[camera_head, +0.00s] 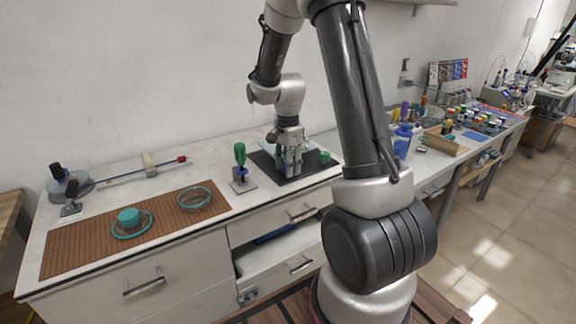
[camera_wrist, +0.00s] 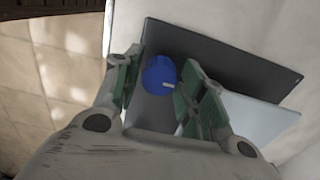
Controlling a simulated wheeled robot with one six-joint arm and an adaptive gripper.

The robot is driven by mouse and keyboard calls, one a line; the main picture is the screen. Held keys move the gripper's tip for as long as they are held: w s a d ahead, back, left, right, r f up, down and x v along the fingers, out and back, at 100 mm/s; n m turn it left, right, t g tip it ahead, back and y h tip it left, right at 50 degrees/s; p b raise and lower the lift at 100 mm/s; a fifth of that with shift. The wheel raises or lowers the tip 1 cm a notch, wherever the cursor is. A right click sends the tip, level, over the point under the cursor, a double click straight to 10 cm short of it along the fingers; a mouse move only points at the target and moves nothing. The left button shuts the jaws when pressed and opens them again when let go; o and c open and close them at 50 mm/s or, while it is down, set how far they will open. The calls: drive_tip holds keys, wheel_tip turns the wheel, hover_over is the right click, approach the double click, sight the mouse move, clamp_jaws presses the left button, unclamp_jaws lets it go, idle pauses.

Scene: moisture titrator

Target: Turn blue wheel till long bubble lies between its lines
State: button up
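The blue wheel (camera_wrist: 159,75) shows in the wrist view as a round blue knob with a white mark on its face. My gripper (camera_wrist: 163,65) has its green-padded fingers apart, one on each side of the wheel. Narrow gaps seem to show beside the wheel; I cannot tell whether either pad touches it. In the head view my gripper (camera_head: 289,172) points down over a dark mat (camera_head: 262,166) on the counter and hides the wheel. A pale plate (camera_wrist: 262,115) lies beside the wheel in the wrist view. I cannot make out the long bubble or its lines in either view.
A green-handled tool on a stand (camera_head: 240,168) is left of my gripper, and a small green part (camera_head: 325,157) is close on its right. Blue bottles (camera_head: 402,140) and a wooden box (camera_head: 447,145) stand right.

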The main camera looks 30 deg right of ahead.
wheel_tip(320, 180, up, 12)
idle(0.6)
idle(0.7)
drive_tip(key=s+a+r+n+t, duration=0.2)
drive_tip(key=s+r+n, duration=0.2)
drive_tip(key=s+n, duration=0.4)
drive_tip(key=s+a+r+n+t, duration=0.2)
drive_tip(key=s+r+n, duration=0.3)
drive_tip(key=s+n, duration=0.4)
drive_tip(key=s+a, duration=0.1)
drive_tip(key=s, duration=0.6)
drive_tip(key=shift+s+n, duration=0.15)
drive_tip(key=shift+n, duration=0.15)
